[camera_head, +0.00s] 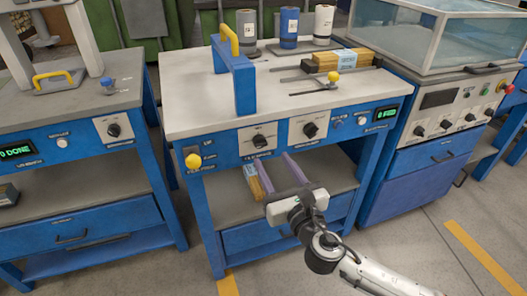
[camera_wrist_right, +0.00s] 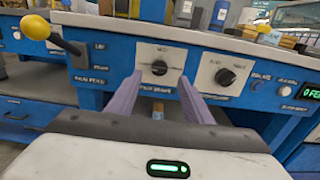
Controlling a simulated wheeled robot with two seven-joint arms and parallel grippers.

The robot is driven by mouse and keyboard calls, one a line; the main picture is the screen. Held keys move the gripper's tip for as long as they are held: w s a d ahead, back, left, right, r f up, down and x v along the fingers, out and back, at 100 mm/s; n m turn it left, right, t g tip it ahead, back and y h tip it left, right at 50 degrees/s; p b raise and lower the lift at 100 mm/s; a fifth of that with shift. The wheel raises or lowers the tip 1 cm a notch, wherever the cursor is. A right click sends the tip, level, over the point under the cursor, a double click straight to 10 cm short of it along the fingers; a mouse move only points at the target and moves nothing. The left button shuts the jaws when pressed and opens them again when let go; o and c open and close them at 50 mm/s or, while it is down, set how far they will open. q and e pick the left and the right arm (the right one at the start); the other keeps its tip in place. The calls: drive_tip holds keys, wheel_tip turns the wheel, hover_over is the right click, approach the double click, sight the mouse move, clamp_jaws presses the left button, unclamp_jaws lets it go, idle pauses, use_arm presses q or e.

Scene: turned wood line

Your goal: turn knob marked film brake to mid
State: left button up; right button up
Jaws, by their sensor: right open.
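The film brake knob (camera_head: 259,140) is a black dial on a pale plate on the front panel of the middle blue bench. In the right wrist view the same knob (camera_wrist_right: 158,68) lies between my finger lines, with its label below. Its pointer setting is too small to read surely. My right gripper (camera_head: 273,159) is open and empty in front of the panel, its two purple fingers pointing at the knob; it also shows in the wrist view (camera_wrist_right: 159,80). I see no contact with the knob. My left gripper is not in view.
A second black knob (camera_head: 310,130) sits just right, on its own plate. A yellow-balled lever (camera_head: 193,160) juts out at the panel's left. A blue arch with a yellow handle (camera_head: 233,40) stands on the bench top. The lower shelf (camera_head: 335,165) lies below the panel.

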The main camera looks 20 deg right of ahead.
sight(262, 146)
drive_tip(key=w, duration=0.6)
drive_tip(key=shift+w+a+b, duration=0.1)
drive_tip(key=shift+a+b, duration=0.05)
drive_tip(key=shift+b, duration=0.25)
drive_tip(key=shift+w, duration=0.8)
drive_tip(key=shift+c, duration=0.4)
drive_tip(key=c, duration=1)
